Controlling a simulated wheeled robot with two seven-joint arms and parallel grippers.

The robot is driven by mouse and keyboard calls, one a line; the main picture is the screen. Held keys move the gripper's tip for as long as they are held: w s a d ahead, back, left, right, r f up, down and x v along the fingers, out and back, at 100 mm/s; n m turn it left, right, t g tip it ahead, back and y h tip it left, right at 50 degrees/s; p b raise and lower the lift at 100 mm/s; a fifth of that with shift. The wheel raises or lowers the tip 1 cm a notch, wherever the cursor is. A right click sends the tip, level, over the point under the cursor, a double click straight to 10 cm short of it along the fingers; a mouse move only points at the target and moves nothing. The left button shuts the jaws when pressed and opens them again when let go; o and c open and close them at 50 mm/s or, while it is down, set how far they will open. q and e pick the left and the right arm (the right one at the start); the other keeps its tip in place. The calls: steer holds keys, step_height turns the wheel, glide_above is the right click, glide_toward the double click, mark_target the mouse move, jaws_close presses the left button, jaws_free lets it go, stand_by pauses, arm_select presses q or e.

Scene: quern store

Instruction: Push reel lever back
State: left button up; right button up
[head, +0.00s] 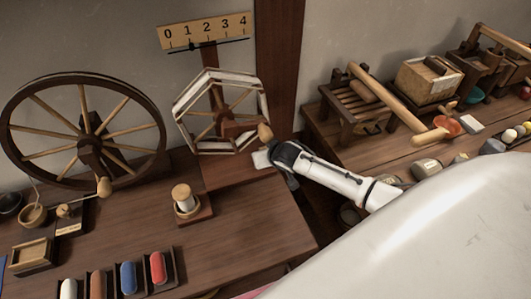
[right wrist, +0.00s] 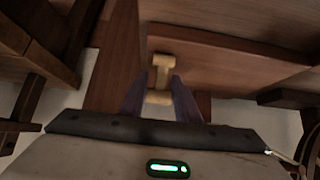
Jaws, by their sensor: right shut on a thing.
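The reel (head: 217,112), a pale hexagonal frame on a wooden stand, stands on the left table against the wall. Its lever ends in a light wooden knob (head: 265,132), on the reel's right side. My right gripper (head: 273,149) reaches in from the right at this knob. In the right wrist view the light wooden lever (right wrist: 161,72) sits between the two fingers (right wrist: 162,90), which are shut on it. The lever's lower part is partly hidden by the fingers. My left gripper is not in view.
A number scale (head: 205,30) marked 0 to 4 is above the reel. A big spoked wheel (head: 85,130) stands left of it. A cream spool (head: 182,199) and coloured rolls (head: 157,268) are on the left table. The right table (head: 390,150) carries wooden tools and bowls.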

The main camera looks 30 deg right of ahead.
steer(key=o, duration=1)
steer(key=shift+w, duration=0.1)
steer(key=shift+s+a+r, duration=0.1)
steer(key=shift+s+r, duration=0.35)
steer(key=shift+s, duration=0.05)
steer(key=s+a, duration=0.1)
steer(key=s, duration=0.3)
steer(key=s+a, duration=0.1)
steer(key=s, duration=0.6)
steer(key=shift+s+a, duration=0.3)
steer(key=shift+a, duration=0.1)
